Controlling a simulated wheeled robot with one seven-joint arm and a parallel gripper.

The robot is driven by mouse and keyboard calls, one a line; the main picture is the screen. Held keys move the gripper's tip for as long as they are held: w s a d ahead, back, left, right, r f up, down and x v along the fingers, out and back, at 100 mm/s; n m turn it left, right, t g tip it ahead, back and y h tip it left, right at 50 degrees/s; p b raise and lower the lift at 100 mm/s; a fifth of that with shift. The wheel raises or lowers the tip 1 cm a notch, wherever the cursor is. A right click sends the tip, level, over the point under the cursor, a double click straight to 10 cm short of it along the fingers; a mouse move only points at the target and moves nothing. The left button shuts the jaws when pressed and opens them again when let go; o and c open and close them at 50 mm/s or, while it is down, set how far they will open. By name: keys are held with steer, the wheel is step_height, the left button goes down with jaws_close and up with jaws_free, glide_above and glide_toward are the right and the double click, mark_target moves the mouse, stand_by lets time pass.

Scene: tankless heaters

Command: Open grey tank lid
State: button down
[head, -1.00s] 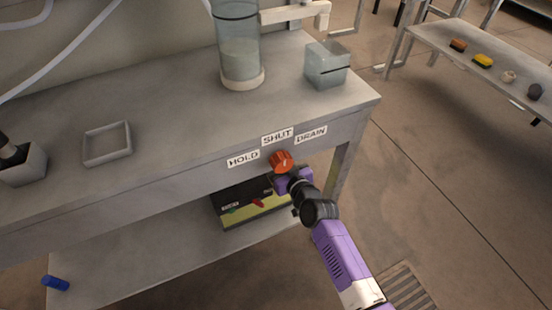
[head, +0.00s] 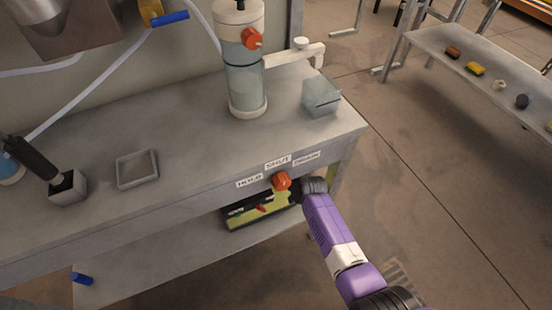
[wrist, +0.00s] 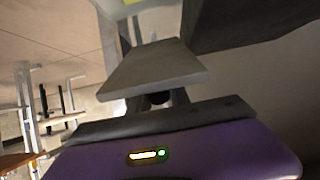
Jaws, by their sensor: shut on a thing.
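A clear tank (head: 246,88) with pale contents stands on the bench. It has a grey-white top (head: 237,12) with a black knob and a red knob (head: 252,38) on its side. A smaller clear grey box (head: 321,97) with a closed top sits to its right. My gripper (head: 292,187) is at the bench's front edge, right beside the red dial (head: 281,181) under the HOLD, SHUT and DRAIN labels. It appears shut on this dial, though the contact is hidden. The wrist view shows a grey finger (wrist: 152,68) close up, but not the dial.
A yellow and black box (head: 250,212) sits on the lower shelf, below the dial. A shallow grey tray (head: 137,168) and a square holder (head: 68,188) stand at the bench's left. A side table (head: 440,52) bears several small objects. The floor on the right is clear.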

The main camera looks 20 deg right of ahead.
steer(key=shift+w+r, duration=0.3)
stand_by(0.4)
steer(key=c, duration=1.3)
jaws_free()
steer(key=shift+f, duration=0.1)
steer(key=shift+s, duration=0.15)
steer(key=shift+p+v, duration=1.35)
steer(key=shift+v, duration=2.45)
